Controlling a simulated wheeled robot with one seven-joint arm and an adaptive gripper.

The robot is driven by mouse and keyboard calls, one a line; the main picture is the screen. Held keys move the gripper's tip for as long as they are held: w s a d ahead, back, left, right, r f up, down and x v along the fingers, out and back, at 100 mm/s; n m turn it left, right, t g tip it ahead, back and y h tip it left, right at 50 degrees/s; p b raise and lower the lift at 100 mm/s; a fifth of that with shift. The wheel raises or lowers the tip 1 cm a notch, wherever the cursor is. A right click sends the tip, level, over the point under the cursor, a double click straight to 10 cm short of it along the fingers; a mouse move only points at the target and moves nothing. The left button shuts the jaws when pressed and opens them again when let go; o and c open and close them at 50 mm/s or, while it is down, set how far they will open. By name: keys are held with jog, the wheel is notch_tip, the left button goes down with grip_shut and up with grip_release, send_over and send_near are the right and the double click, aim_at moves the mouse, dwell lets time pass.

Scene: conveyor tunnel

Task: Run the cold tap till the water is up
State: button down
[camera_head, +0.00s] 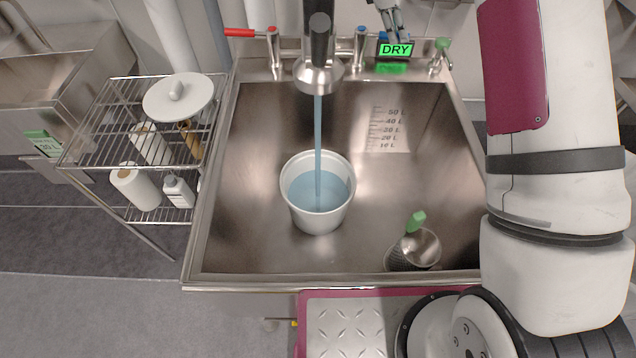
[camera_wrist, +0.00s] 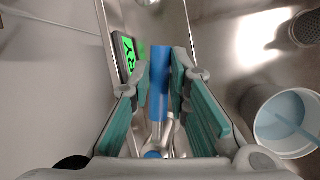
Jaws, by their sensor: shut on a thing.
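The cold tap's blue lever (camera_wrist: 159,80) stands between the pads of my gripper (camera_wrist: 172,85) in the wrist view, and the gripper is shut on it. In the head view my gripper (camera_head: 394,32) is at the back rim, right of the spout, and mostly hides the lever. The tap's blue cap shows on its post (camera_head: 361,33). A stream of water (camera_head: 318,140) falls from the spout (camera_head: 318,74) into a white bucket (camera_head: 305,223) standing in the steel sink (camera_head: 250,240). Water stands below the bucket's rim. A green sign (camera_head: 396,50) reads DRY.
A red-handled tap (camera_head: 241,33) is at the back left and a green-capped tap (camera_head: 441,50) at the right. A strainer (camera_head: 415,252) with a green handle sits front right in the sink. Litre marks (camera_head: 386,128) are on the back wall. A wire rack (camera_head: 100,123) stands left.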

jog(key=shift+w+d+f+n+t, duration=0.15)
jog(key=shift+w+f+n+t, duration=0.15)
jog(key=shift+w+n, duration=0.45)
jog(key=shift+s, duration=0.2)
jog(key=shift+w+d+n, duration=0.1)
jog(key=shift+w+n, duration=0.3)
jog(key=shift+n, duration=0.25)
jog(key=c, duration=1.7)
grip_release()
jog(key=shift+o, duration=1.3)
jog(key=shift+r+t, duration=0.1)
jog(key=shift+t, duration=0.2)
jog(key=v, duration=0.8)
jog(key=shift+s+r, duration=0.3)
jog(key=shift+r, duration=0.05)
jog(key=shift+r+p, duration=0.1)
jog(key=shift+p, duration=0.2)
